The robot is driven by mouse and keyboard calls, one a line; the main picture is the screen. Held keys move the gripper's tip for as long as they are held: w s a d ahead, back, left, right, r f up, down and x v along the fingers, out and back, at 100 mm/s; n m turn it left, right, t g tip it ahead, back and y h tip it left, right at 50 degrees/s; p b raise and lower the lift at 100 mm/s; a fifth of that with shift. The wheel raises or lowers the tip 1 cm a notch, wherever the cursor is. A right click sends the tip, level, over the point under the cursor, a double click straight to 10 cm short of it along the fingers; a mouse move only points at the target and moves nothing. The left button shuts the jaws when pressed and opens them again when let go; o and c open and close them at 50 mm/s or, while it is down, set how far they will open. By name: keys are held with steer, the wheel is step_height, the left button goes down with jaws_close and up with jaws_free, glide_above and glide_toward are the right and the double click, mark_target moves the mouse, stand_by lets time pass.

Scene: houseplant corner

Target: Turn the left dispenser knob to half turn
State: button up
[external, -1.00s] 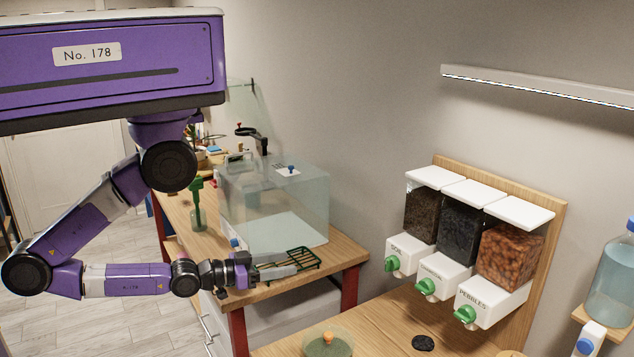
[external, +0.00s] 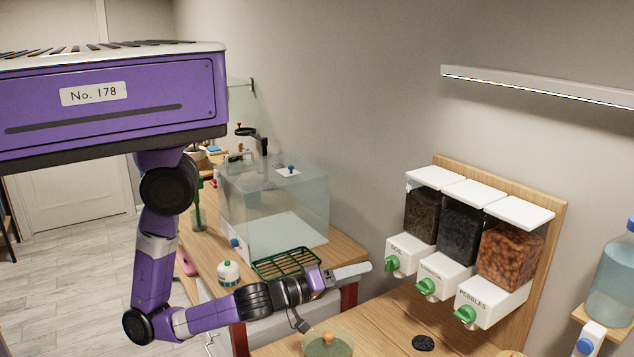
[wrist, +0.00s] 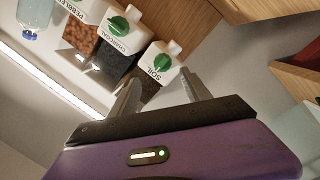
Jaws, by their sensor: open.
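The left dispenser, labelled SOIL, is a white box with a clear hopper of dark soil (external: 421,215). Its green knob (external: 392,262) is on the front face and also shows in the wrist view (wrist: 160,62). My gripper (external: 362,270) is open and empty, to the left of the knob and apart from it. In the wrist view my fingers (wrist: 160,77) point toward the SOIL dispenser, with its knob just beyond the gap between the fingertips. I cannot tell the knob's exact angle.
The charcoal knob (external: 426,287) and pebbles knob (external: 466,314) sit in a row to the right. A green wire rack (external: 286,262) lies behind my forearm.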

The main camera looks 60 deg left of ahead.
mark_target(390, 264)
steer(key=w+n+p, duration=0.1)
steer(key=w+p, duration=0.2)
steer(key=w, duration=0.4)
steer(key=shift+w+d+f, duration=0.2)
steer(key=shift+w+d, duration=0.15)
steer(key=shift+w, duration=0.05)
jaws_close()
